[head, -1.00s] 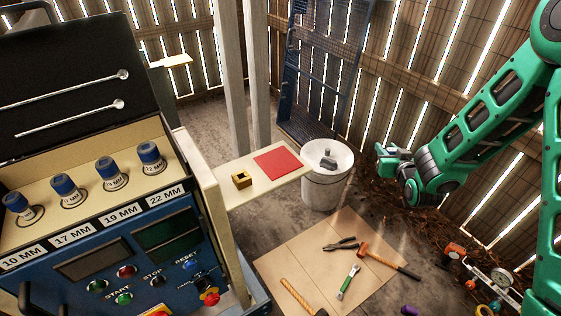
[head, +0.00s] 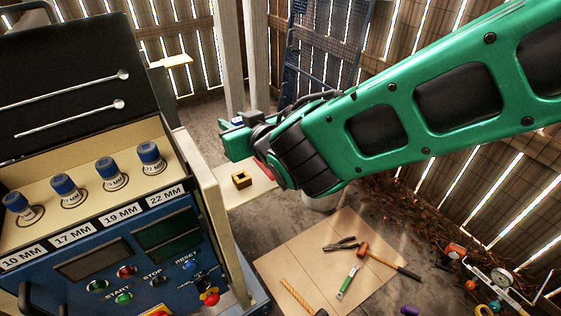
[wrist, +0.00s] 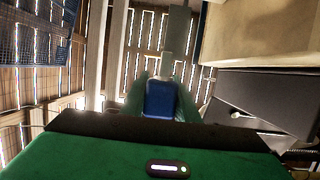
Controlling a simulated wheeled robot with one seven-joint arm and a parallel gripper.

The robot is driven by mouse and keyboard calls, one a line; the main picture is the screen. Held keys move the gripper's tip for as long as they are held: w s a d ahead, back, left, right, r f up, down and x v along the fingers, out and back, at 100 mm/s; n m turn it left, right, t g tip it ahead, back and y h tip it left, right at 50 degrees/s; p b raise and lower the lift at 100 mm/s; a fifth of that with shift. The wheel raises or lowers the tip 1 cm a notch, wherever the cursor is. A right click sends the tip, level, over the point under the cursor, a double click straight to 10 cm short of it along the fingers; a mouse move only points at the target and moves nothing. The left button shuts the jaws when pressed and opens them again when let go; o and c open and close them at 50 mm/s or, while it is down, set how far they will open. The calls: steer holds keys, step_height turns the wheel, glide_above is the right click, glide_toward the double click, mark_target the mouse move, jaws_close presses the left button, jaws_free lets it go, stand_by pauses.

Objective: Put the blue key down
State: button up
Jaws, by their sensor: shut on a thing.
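My gripper (head: 236,136) is shut on the blue key (wrist: 160,98), whose blue block-like end shows between the fingers in the wrist view. In the head view only a small bit of blue shows at the gripper, and most of the key is hidden. My gripper is in the air, over or behind the pale shelf (head: 233,199) beside the compressor; its exact height and depth I cannot tell. The red mat on that shelf is mostly hidden behind my arm.
A hollow brass block (head: 241,179) stands on the shelf. The compressor panel (head: 120,262) with several blue-topped sockets fills the left. A floor board (head: 300,250) carries a hammer (head: 385,261), pliers (head: 341,243) and other tools. White posts (head: 257,60) rise behind the gripper.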

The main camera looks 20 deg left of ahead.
steer(key=w+d+f, duration=0.1)
steer(key=w+f, duration=0.1)
steer(key=w+d+f, duration=0.2)
steer(key=w, duration=0.1)
steer(key=w+d+f, duration=0.2)
steer(key=w, duration=0.1)
steer(key=shift+d, duration=0.25)
steer(key=shift+f, duration=2.05)
steer(key=shift+f, duration=0.1)
steer(key=o, duration=1.1)
steer(key=shift+c, duration=0.2)
